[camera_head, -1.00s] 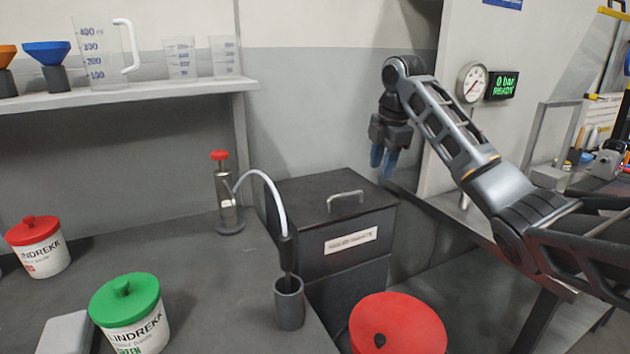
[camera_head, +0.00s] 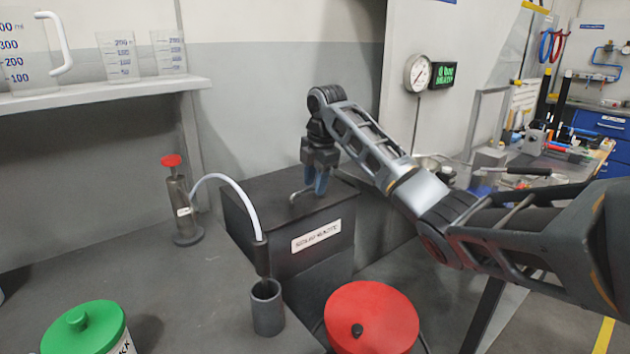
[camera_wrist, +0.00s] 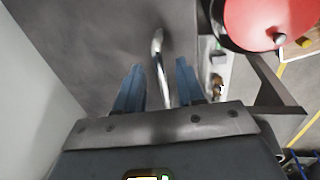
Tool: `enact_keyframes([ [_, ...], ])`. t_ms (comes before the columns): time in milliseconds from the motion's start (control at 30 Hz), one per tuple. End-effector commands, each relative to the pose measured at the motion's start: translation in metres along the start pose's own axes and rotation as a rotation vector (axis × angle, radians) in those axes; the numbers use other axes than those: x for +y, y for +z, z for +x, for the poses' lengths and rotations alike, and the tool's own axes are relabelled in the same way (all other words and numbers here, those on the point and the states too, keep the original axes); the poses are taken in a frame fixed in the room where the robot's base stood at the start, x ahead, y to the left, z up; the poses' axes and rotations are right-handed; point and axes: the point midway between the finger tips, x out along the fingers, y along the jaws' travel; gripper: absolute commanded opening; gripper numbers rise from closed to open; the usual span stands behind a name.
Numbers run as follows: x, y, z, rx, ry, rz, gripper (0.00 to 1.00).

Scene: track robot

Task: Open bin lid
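The bin (camera_head: 285,262) is a dark box with a white label (camera_head: 316,236), which seems to read "solid waste". Its flat dark lid (camera_head: 262,197) is closed and carries a metal bar handle (camera_head: 294,196). My gripper (camera_head: 315,190) points down over the lid at the handle and hides part of it. In the wrist view, my gripper (camera_wrist: 159,68) is open, with one blue finger on each side of the handle (camera_wrist: 157,45). A gap shows between the fingers and the bar. I cannot tell how far down the fingers reach around it.
A round red lid (camera_head: 372,315) stands in front of the bin. A grey cup (camera_head: 267,308) and a red-topped pump bottle (camera_head: 182,208) with a white hose are on the bench to the left. A green-lidded tub (camera_head: 85,330) is at the front left. A wall stands behind the bin.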

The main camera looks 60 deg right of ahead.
Motion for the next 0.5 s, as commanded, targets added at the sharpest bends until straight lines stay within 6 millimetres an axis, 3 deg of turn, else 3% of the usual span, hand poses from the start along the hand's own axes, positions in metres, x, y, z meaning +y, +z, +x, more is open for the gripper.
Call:
enact_keyframes([
  [233, -0.0001, -0.0002, 0.0011, 0.000, 0.000, 0.000, 0.38],
  [500, -0.0001, -0.0004, 0.0008, 0.000, 0.000, -0.001, 0.12],
])
